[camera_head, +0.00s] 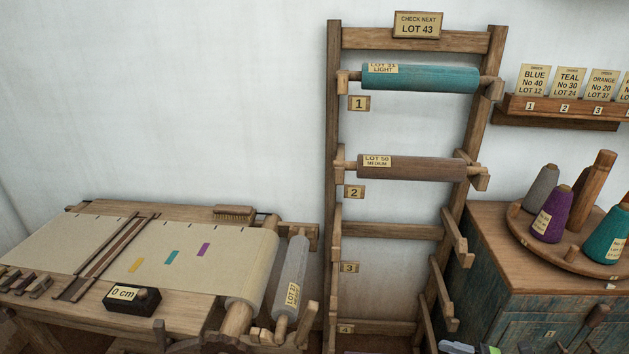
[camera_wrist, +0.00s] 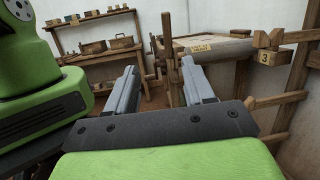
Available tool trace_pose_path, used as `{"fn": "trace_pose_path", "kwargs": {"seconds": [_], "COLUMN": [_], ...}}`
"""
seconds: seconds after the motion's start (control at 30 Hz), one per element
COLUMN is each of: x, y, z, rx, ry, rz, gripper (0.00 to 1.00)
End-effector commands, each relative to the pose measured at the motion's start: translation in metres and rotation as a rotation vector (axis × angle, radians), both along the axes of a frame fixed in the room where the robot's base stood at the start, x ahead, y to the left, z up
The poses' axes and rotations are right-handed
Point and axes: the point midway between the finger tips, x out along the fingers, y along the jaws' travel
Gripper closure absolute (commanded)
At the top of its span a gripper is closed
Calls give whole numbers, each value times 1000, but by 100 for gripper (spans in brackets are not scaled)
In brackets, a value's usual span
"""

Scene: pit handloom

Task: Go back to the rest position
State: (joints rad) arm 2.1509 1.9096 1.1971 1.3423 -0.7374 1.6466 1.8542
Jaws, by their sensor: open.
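My gripper (camera_wrist: 159,68) shows in the wrist view with its two grey fingers spread wide apart. Nothing is between the fingers, and beyond them are the loom's wooden end and the room. In the head view, only small grey and green bits at the bottom edge, below the rack, may be part of my arm. The loom (camera_head: 185,315) carries pale cloth with yellow, teal and purple marks. A grey roll (camera_head: 291,275) with a lot label sits at its right end.
A wooden rack (camera_head: 333,130) holds a teal roll (camera_head: 430,78) on level 1 and a brown roll (camera_head: 425,169) on level 2; levels 3 and 4 look empty. A cabinet (camera_head: 505,240) with yarn cones stands right. Shelves (camera_wrist: 100,40) stand at the back in the wrist view.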

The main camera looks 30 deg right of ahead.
Motion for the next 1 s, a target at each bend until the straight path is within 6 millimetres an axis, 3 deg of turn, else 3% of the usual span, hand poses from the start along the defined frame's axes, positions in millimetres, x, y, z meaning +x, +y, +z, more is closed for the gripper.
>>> {"fn": "trace_pose_path", "kwargs": {"seconds": [0.27,0.47,0.57,0.73,1.0], "x": [33,66,84,112,114], "y": [22,55,79,139,224], "z": [18,36,46,67,110], "rx": [-110,-249,-350,-620,-1204], "ry": [54,110,141,188,114], "rz": [153,330,446,705,1061], "gripper": [47,47,47,47,47]}}
